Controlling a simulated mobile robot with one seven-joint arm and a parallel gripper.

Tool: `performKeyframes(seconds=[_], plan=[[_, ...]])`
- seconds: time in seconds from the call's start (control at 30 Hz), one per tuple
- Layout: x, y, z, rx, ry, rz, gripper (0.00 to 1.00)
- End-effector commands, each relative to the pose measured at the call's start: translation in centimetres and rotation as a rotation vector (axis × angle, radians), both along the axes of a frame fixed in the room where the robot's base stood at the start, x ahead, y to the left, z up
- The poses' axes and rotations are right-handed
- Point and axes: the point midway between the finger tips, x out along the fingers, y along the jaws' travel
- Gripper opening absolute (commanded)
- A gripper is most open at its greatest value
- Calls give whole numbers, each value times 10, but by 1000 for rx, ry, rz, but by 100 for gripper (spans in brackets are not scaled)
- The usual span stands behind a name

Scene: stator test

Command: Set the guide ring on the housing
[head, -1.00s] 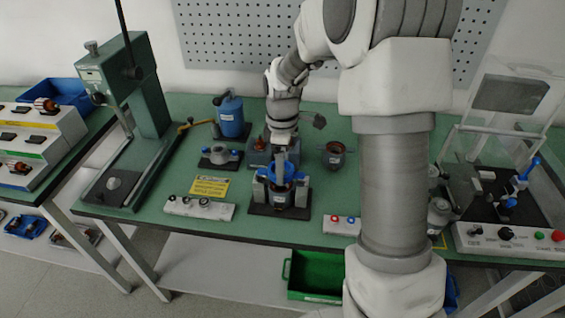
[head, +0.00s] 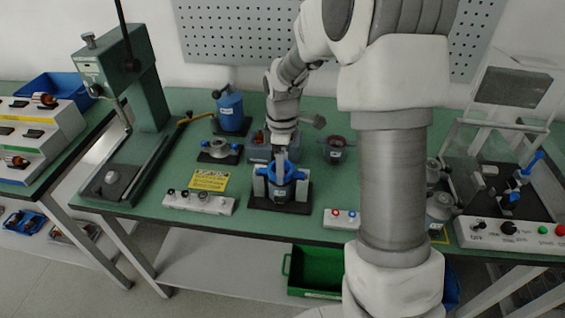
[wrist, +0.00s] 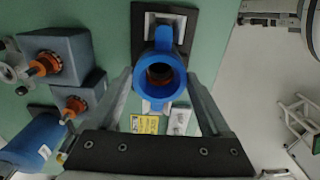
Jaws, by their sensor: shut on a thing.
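The blue guide ring (wrist: 142,82) has a wide round opening and sits between my fingertips in the wrist view. My gripper (wrist: 160,84) is shut on it. In the head view the ring (head: 268,172) is at the top of the housing (head: 281,192), a dark cylinder with a white label. The housing stands upright in a fixture on a black base plate (head: 304,204). Through the ring I see a dark bore with an orange-brown rim. My gripper (head: 281,163) points straight down over the housing. I cannot tell whether the ring is fully seated.
A yellow sign (head: 209,180), a white switch box (head: 198,201) and a small button box (head: 343,218) lie nearby. A dark pot (head: 335,150) and a blue container (head: 230,112) stand behind. A green press (head: 140,90) is at left, a clear-guarded test station (head: 510,120) at right.

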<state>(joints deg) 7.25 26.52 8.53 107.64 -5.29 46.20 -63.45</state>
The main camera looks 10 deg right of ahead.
Motion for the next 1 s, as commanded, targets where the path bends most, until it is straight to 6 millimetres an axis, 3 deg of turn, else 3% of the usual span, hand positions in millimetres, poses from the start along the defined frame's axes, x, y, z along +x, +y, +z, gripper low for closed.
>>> performKeyframes(seconds=[0.8,0.83,0.9,1.0], plan=[[0,0,-11,0,0,0,29],[0,0,-11,0,0,0,84],[0,0,-11,0,0,0,97],[0,0,-11,0,0,0,100]])
